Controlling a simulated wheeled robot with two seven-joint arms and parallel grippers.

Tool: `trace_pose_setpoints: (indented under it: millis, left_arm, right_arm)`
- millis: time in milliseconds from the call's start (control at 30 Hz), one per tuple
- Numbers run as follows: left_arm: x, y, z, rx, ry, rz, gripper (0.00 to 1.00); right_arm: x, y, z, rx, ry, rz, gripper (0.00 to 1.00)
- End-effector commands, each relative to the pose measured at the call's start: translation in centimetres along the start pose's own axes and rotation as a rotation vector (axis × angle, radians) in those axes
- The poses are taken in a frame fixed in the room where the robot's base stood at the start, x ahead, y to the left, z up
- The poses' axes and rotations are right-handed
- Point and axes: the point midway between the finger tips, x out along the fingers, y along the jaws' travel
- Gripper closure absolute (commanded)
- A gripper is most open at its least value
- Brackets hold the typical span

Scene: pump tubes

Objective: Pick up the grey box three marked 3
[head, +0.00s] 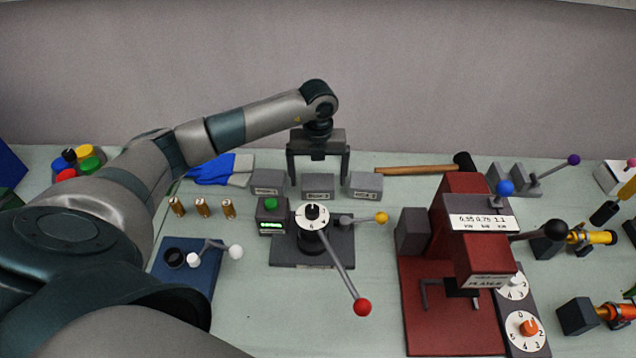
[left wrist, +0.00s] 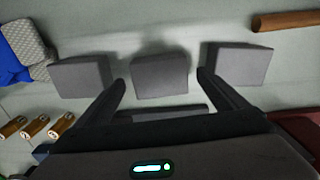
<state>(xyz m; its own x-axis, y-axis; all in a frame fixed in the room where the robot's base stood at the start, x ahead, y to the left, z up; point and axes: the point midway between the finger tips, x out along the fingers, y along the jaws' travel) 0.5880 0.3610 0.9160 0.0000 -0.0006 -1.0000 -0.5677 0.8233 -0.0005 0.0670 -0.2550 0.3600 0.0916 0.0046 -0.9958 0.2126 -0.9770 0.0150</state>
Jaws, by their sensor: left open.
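Three grey boxes stand in a row at the back of the table: a left box (head: 268,178), a middle box (head: 318,181) and a right box (head: 365,182). Their front labels are too small to read surely, so I cannot confirm which is marked 3. My left gripper (head: 318,178) is open and empty, pointing down over the middle box. In the left wrist view the middle box (left wrist: 160,75) shows between the open fingers (left wrist: 161,80). The right box (left wrist: 238,65) is just beyond the right finger and the left box (left wrist: 80,76) is off to the left. My right gripper is out of view.
A dial with a red-knobbed lever (head: 362,307) stands in front of the boxes. A wooden-handled hammer (head: 415,170) lies to their right, a blue glove (head: 212,170) to their left. A red press (head: 465,210) stands at the right. Brass cylinders (head: 202,208) stand front left.

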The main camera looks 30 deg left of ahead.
Motion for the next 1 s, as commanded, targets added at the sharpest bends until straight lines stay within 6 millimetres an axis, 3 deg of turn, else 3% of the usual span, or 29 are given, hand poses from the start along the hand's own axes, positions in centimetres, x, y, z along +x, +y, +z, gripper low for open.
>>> trace_pose_setpoints:
  millis: [33, 300, 733, 933, 1000]
  left_arm:
    - [0.2, 0.0, -0.1, 0.0, 0.003, 0.003, 0.08]
    - [2.6, 0.0, 0.1, -0.001, -0.001, 0.001, 0.08]
    - [2.7, 0.0, 0.1, -0.001, -0.001, 0.0, 0.08]
    - [2.7, 0.0, 0.1, -0.001, -0.001, 0.0, 0.53]
    - [2.6, 0.0, 0.1, -0.001, -0.002, 0.0, 0.56]
  right_arm:
    - [-0.9, 0.0, -0.1, 0.0, 0.0, 0.0, 0.69]
    - [-1.4, 0.1, -0.1, 0.0, 0.0, 0.0, 0.69]
    - [-1.4, 0.1, -0.1, -0.001, -0.001, 0.001, 0.69]
    - [-1.4, 0.1, -0.1, -0.001, -0.001, 0.001, 0.69]
    - [-1.4, 0.1, -0.1, -0.001, -0.001, 0.001, 0.69]
